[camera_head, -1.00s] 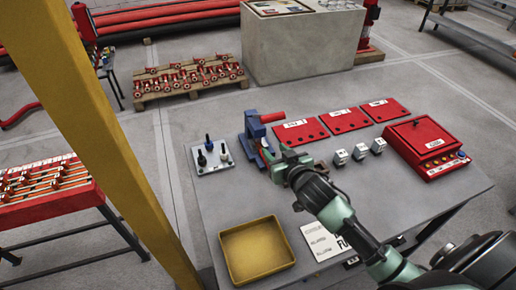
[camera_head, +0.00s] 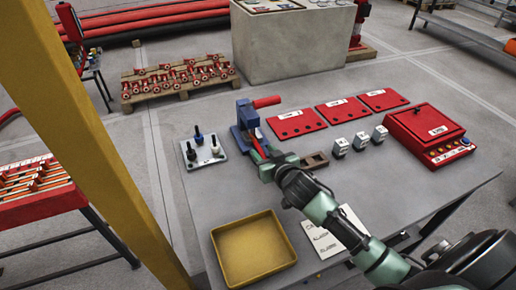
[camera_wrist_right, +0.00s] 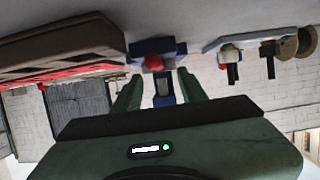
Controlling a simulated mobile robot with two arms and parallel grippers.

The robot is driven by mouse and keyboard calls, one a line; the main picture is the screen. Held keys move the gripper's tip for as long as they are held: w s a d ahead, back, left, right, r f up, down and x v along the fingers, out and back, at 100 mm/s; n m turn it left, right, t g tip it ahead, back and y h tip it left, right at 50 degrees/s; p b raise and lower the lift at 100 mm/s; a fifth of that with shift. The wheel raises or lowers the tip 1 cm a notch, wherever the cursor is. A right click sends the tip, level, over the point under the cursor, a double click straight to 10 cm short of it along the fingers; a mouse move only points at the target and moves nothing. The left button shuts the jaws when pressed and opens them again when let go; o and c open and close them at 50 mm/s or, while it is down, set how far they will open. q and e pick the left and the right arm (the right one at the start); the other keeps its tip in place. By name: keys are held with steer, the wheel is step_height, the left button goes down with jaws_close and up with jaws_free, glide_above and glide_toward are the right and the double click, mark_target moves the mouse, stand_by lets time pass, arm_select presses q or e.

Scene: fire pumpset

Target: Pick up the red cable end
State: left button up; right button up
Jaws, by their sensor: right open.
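My right gripper (camera_head: 262,157) is open beside the front of a blue bench fixture (camera_head: 247,118) with a red handle. A narrow red piece (camera_head: 258,146) shows between the fixture and the gripper; it may be the red cable end, but I cannot tell for sure. In the right wrist view, a round red tip (camera_wrist_right: 153,63) shows against the blue fixture (camera_wrist_right: 158,47), between the two open fingers (camera_wrist_right: 156,88) and seemingly beyond their tips. Contact cannot be told. My left gripper is not in view.
On the grey table (camera_head: 400,185) stand a plate with small posts (camera_head: 203,150), a yellow tray (camera_head: 253,250), a brown block (camera_head: 315,160), several small white-topped blocks (camera_head: 361,141), red plates (camera_head: 296,122) and a red box (camera_head: 430,130). A yellow post (camera_head: 100,140) crosses the left side.

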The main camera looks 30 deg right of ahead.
mark_target(257, 144)
steer(key=x, duration=0.4)
steer(key=shift+w+d+f, duration=0.1)
steer(key=shift+w+d, duration=0.05)
steer(key=shift+w, duration=0.1)
jaws_close()
steer(key=shift+r, duration=0.45)
steer(key=r, duration=0.2)
steer(key=shift+s+r, duration=0.25)
steer(key=shift+r, duration=0.1)
steer(key=s, duration=0.5)
steer(key=s+b, duration=0.1)
steer(key=s, duration=0.5)
steer(key=s+a+b, duration=0.1)
steer(key=s, duration=0.4)
steer(key=shift+s, duration=0.8)
